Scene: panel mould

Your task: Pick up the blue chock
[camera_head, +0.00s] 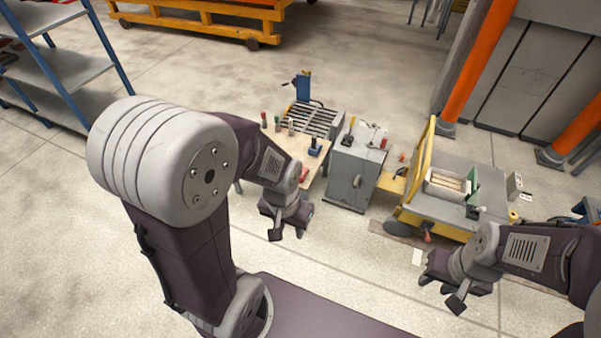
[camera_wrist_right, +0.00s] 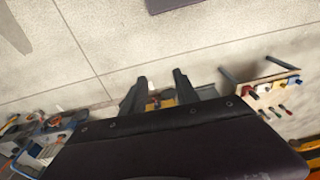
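A small dark blue block, which looks like the blue chock (camera_head: 314,147), sits on the light wooden bench top near its right edge. In the right wrist view a small blue thing (camera_wrist_right: 294,80) shows on the same bench. My left gripper (camera_head: 287,233) hangs in front of the bench, nearer to me than the block and apart from it. Its fingers are spread and I see nothing between them. My right gripper (camera_head: 441,290) is far to the right, over the floor. Its fingers also show apart and empty in the right wrist view (camera_wrist_right: 160,88).
The wooden bench (camera_head: 270,133) also bears a red block (camera_head: 304,173) and several small upright handled things. A grey cabinet (camera_head: 350,178) stands right of it. A yellow-framed grey cart (camera_head: 440,215) stands further right. My left arm covers part of the bench. The floor in front is clear.

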